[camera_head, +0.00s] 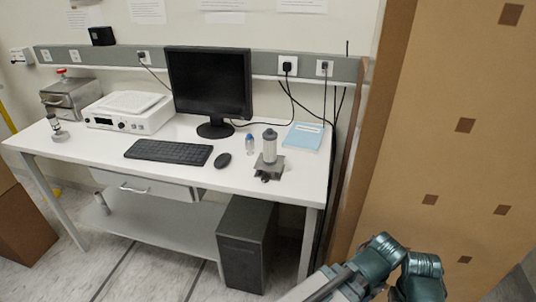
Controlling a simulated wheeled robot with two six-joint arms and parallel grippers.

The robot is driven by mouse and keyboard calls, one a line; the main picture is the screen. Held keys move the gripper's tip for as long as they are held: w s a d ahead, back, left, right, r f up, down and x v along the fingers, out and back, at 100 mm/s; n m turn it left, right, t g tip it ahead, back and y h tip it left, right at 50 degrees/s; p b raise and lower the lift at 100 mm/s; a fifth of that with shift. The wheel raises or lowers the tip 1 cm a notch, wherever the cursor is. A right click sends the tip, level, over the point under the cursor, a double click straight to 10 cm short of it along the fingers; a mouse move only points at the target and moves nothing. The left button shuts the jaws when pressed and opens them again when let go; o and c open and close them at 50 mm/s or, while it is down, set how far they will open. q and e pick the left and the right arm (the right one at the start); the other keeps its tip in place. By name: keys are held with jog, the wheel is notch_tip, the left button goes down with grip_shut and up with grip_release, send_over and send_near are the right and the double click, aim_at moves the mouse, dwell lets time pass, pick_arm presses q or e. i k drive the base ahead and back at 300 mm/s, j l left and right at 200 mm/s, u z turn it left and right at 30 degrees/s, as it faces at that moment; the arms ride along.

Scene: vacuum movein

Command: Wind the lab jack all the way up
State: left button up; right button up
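The lab jack (268,172) is a small dark grey stand near the right end of the white bench. It looks low, with its plates close together, and a dark knob (265,179) shows at its front. A grey-white cylinder (270,150) with a dark top stands upright on it. Teal joints and a grey link of one of my arms show at the lower right, well apart from the jack. No gripper fingers are in view.
A blue-capped bottle (250,145) stands just left of the jack, with a mouse (222,160) and keyboard (168,152) further left. A light blue booklet (303,136) lies behind right. A black computer tower (246,245) stands below the bench. A brown panel (440,130) rises at right.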

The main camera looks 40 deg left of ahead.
aim_at(266, 178)
jog(key=j+z, duration=0.1)
jog(key=j, duration=0.3)
jog(key=k+j+z, duration=0.15)
jog(key=j, duration=0.3)
jog(key=j+z, duration=0.1)
jog(key=j, duration=0.3)
jog(key=k+j+z, duration=0.15)
jog(key=j, duration=0.25)
jog(key=j+z, duration=0.1)
jog(key=j, duration=0.3)
jog(key=k+j+z, duration=0.15)
jog(key=j, duration=0.2)
jog(key=k+j+z, duration=0.1)
jog(key=j, duration=0.25)
jog(key=k+j, duration=0.25)
jog(key=j, duration=0.15)
jog(key=k+j+z, duration=0.15)
jog(key=j, duration=0.2)
jog(key=k+j, duration=0.2)
jog(key=j, duration=0.15)
jog(key=z, duration=0.05)
